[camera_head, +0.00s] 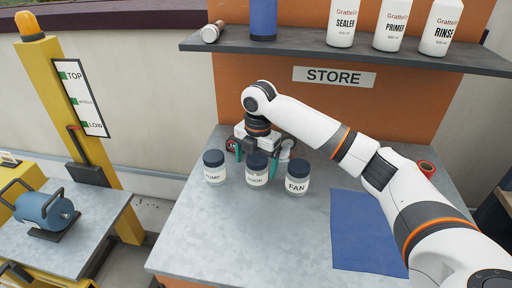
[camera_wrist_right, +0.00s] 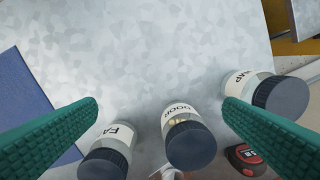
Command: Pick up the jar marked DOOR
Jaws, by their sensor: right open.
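The jar marked DOOR (camera_head: 257,174) stands upright on the grey metal counter, with a dark lid and a white label. My right gripper (camera_head: 259,156) is open and points down just behind the DOOR jar. In the right wrist view, the DOOR jar (camera_wrist_right: 187,138) shows between the two green fingers (camera_wrist_right: 160,103), with nothing held. My left gripper is not in view.
A blue mat (camera_head: 362,232) lies on the counter to the right. A small red and black device (camera_wrist_right: 246,160) lies near the jars. A shelf (camera_head: 400,54) with several bottles hangs above the STORE sign (camera_head: 334,76). The front of the counter (camera_head: 240,238) is clear.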

